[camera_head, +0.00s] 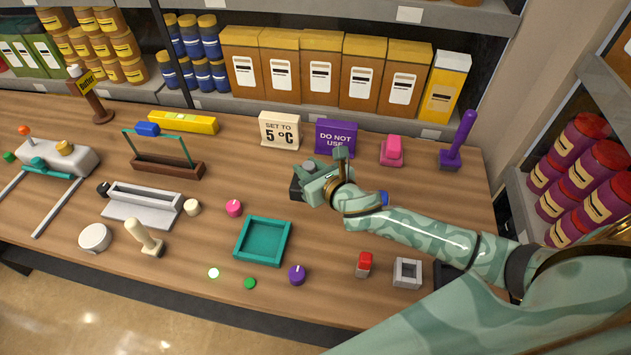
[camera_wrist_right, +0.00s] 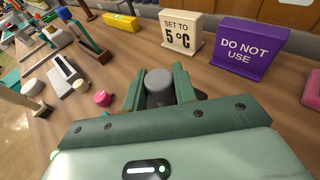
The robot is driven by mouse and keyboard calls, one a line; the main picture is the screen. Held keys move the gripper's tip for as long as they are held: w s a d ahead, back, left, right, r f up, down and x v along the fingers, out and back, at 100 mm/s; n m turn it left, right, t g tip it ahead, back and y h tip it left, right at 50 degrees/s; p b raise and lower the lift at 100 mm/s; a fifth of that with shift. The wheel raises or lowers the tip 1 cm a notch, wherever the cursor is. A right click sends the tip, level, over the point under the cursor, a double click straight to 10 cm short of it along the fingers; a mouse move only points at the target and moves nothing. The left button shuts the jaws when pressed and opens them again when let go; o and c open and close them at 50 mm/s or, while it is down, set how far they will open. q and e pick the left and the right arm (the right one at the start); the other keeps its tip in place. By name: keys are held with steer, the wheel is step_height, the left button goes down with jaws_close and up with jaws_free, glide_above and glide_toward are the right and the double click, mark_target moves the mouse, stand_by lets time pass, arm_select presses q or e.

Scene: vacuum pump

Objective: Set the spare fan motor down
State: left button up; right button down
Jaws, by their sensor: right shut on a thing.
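My right gripper (camera_head: 312,180) is shut on the spare fan motor, a dark body with a grey round cap (camera_wrist_right: 158,82). In the head view the motor (camera_head: 297,188) shows at the gripper's left end, in front of the "SET TO 5 °C" sign. The gripper's fingers (camera_wrist_right: 160,98) stand on both sides of the motor in the right wrist view and hide much of it. I cannot tell whether the motor's underside touches the table. My left gripper is not in view.
Behind stand the white sign (camera_head: 280,131) and a purple "DO NOT USE" sign (camera_head: 336,137). A teal square tray (camera_head: 240,240) lies empty in front, to the left. A pink knob (camera_head: 234,208) and a purple knob (camera_head: 297,275) are nearby.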

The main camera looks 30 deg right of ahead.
steer(key=shift+w+d+f, duration=0.25)
steer(key=shift+d+f, duration=0.35)
steer(key=shift+f, duration=0.15)
steer(key=f+b, duration=0.1)
steer(key=d+f+b, duration=0.1)
steer(key=f, duration=0.1)
steer(key=shift+f, duration=0.55)
steer(key=shift+r, duration=0.1)
steer(key=c, duration=1.5)
jaws_free()
steer(key=shift+f, duration=0.25)
steer(key=o, duration=0.4)
